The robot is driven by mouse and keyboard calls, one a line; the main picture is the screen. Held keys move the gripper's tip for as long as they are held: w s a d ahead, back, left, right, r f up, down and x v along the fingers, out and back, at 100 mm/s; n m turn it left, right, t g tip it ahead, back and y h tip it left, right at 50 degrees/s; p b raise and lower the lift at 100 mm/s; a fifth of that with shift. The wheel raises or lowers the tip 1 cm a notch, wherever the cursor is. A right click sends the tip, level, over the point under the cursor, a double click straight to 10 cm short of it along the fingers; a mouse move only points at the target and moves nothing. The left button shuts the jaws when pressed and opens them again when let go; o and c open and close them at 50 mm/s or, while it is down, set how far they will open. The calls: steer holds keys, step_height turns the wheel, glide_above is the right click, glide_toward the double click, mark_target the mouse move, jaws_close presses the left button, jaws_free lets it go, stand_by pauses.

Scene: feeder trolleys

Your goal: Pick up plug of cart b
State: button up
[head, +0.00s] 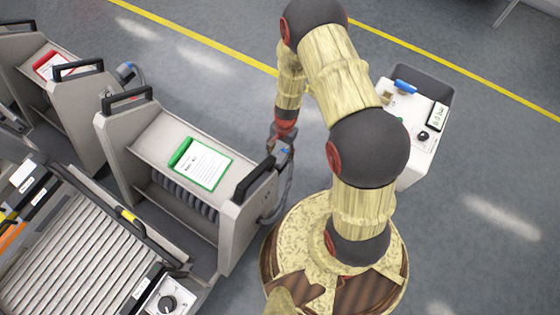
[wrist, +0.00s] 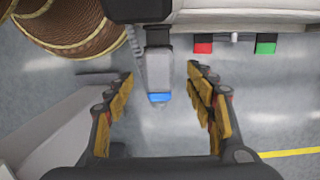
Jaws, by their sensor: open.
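A grey plug with a blue band (wrist: 158,75) points down the wrist view from a dark holder, with a ribbed cable on its left. My gripper (wrist: 160,85) is open, with its fingers on either side of the plug and a visible gap on both sides. In the head view my gripper (head: 283,143) is beside the handle end of the cart with the green clipboard (head: 215,192). A grey cable (head: 285,195) hangs at that cart's end. The plug is mostly hidden there by the gripper. I cannot read which cart is b.
Another cart with a red clipboard (head: 54,67) stands at the left, with its own cable (head: 130,75). A roller conveyor (head: 75,255) is at lower left. Red (wrist: 203,47) and green (wrist: 265,45) blocks show in the wrist view. Open floor lies behind, with yellow lines.

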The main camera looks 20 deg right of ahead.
mark_target(280, 157)
steer(key=f, duration=0.1)
steer(key=f+b, duration=0.2)
steer(key=f, duration=0.1)
steer(key=shift+s+a+f, duration=0.1)
steer(key=shift+s+a, duration=0.1)
steer(key=shift+s, duration=0.1)
steer(key=shift+c, duration=1.1)
steer(key=c, duration=1.1)
jaws_close()
